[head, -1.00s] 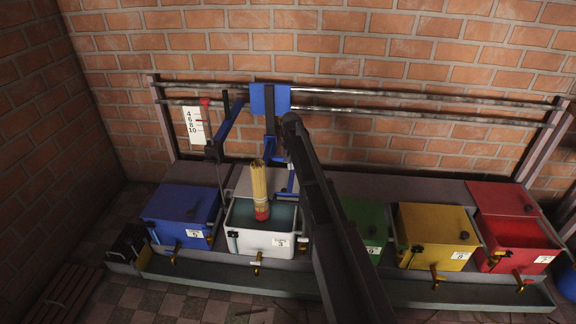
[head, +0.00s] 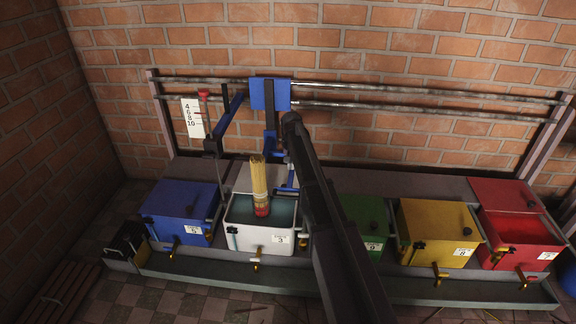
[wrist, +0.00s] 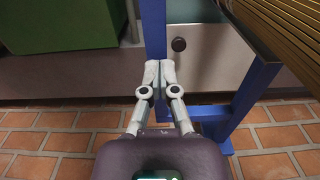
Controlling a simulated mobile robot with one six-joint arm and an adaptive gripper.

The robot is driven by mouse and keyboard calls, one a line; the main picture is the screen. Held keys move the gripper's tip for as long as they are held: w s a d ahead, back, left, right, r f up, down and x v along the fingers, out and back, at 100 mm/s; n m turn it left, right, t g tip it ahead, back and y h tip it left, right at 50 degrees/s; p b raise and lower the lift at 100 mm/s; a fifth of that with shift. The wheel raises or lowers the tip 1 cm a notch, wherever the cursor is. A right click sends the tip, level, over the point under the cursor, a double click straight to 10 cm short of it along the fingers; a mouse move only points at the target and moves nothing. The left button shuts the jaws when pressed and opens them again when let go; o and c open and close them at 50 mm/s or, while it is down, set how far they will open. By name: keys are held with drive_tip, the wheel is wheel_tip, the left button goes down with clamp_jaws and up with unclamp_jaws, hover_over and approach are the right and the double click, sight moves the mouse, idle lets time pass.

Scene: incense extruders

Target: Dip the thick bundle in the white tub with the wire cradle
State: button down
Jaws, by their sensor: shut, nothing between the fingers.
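The thick bundle (head: 259,182) of tan sticks with a red lower end hangs nearly upright over the white tub (head: 272,246). Its red end is at or just above the bluish liquid; I cannot tell whether it touches. In the wrist view the bundle (wrist: 286,35) crosses the upper right corner. I cannot make out a wire cradle. A blue carriage (head: 270,94) sits on the wall rails above, with blue bars hanging down. My gripper (wrist: 158,66) is shut and empty, beside a blue upright bar (wrist: 154,32), left of the bundle. In the head view my arm hides it.
Left of the white tub is a blue tub (head: 178,203); to the right are green (head: 366,219), yellow (head: 436,235) and red (head: 520,240) tubs. Brass taps stick out in front over a trough. A red-knobbed rod (head: 204,92) stands near a numbered card (head: 192,118).

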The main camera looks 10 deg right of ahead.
wheel_tip(320, 180, down, 8)
drive_tip(key=b, duration=0.7)
drive_tip(key=shift+r, duration=0.25)
drive_tip(key=shift+s+r, duration=0.1)
drive_tip(key=shift+r, duration=0.05)
drive_tip(key=shift+r, duration=0.15)
wheel_tip(320, 180, up, 13)
drive_tip(key=p, duration=1.4)
drive_tip(key=shift+r, duration=0.2)
idle(3.5)
